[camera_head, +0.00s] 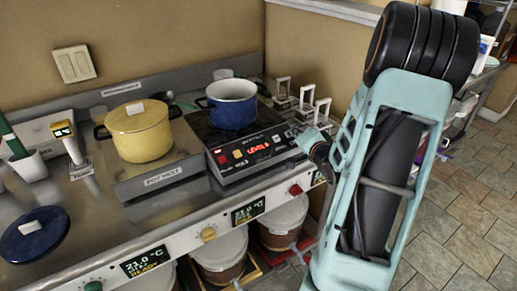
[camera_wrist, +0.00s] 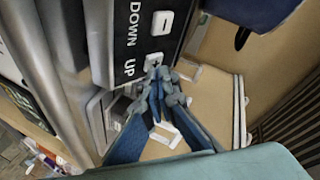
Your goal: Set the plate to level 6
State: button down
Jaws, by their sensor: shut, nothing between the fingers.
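The black hot plate (camera_head: 205,133) stands on the steel counter with a blue pot (camera_head: 232,108) on it. Its front panel has a red lit display (camera_head: 257,148) reading LEVEL and a small digit that looks like 6. In the wrist view the panel (camera_wrist: 128,40) shows the words DOWN and UP, a white minus button (camera_wrist: 162,22) and a white plus button (camera_wrist: 153,61). My gripper (camera_wrist: 157,72) is shut and empty, its fingertips right at the lower edge of the plus button. I cannot tell whether they touch it. The head view shows my gripper (camera_head: 318,150) at the panel's right end.
A yellow pot (camera_head: 141,130) stands left of the plate on the pot rest (camera_head: 165,178). A blue lid (camera_head: 35,236) lies at the counter's left. Several small stands (camera_head: 305,104) are behind the panel's right end. Lidded buckets (camera_head: 220,250) stand below the counter.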

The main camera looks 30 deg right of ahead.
jog(key=shift+w+f, duration=0.1)
jog(key=shift+f, duration=0.05)
dwell(0.4)
jog(key=shift+s+r+p, duration=0.3)
jog(key=shift+r+p, duration=0.2)
jog(key=shift+r, duration=0.1)
jog(key=s+r+p, duration=0.3)
jog(key=r+p, duration=0.2)
jog(key=shift+d, duration=0.15)
dwell(0.4)
jog(key=shift+r, duration=0.2)
dwell(0.5)
